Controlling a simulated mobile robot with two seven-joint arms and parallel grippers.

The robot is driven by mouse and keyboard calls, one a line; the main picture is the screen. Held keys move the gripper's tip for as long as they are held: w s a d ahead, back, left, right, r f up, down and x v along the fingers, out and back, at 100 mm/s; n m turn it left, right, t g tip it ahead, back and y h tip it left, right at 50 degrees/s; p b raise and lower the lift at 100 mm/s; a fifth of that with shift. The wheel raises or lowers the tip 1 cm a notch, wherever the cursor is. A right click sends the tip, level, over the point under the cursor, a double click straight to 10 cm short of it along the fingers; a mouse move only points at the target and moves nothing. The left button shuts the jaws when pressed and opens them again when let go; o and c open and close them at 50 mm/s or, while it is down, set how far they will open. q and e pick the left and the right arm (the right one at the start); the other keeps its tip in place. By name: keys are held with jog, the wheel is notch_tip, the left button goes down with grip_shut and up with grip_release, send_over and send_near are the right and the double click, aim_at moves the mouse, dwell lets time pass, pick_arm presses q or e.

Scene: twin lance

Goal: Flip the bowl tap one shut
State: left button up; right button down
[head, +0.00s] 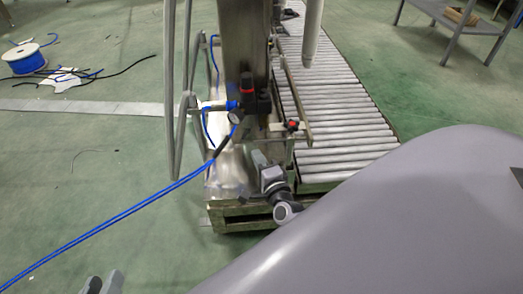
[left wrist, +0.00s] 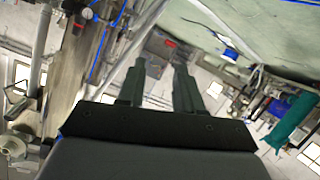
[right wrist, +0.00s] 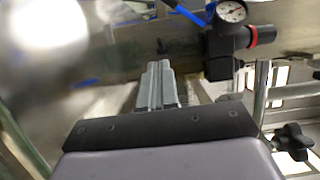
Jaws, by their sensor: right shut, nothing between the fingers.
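A black regulator (head: 256,101) with a red top and a round gauge (head: 235,117) is on the steel column. In the right wrist view the regulator (right wrist: 226,45) and gauge (right wrist: 231,11) are ahead and right of the fingers. I cannot make out which part is bowl tap one. My right gripper (head: 258,157) is low beside the column, below the regulator; its fingers (right wrist: 158,85) are together and empty. My left gripper (head: 102,283) is at the bottom left over the floor; its fingers (left wrist: 160,72) are apart with nothing between them.
A roller conveyor (head: 335,125) runs back from the column. A blue hose (head: 110,215) crosses the floor at left. A red-and-black knob (head: 292,126) is right of the regulator. A black star knob (right wrist: 293,141) is at right in the right wrist view. A cable spool (head: 27,58) lies far left.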

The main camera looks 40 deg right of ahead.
aim_at(246, 133)
pick_arm(q)
jog(key=shift+s+a+r+m+t+y+b, duration=0.15)
jog(key=shift+a+m+t+b, duration=0.1)
jog(key=shift+a+b, duration=0.15)
jog(key=shift+s+a+m+t+y+b, duration=0.1)
jog(key=shift+a+m+t+y+b, duration=0.05)
jog(key=shift+a+t+b, duration=0.15)
pick_arm(e)
jog(key=x, duration=0.5)
jog(key=shift+w+d, duration=0.1)
jog(key=shift+w, duration=0.2)
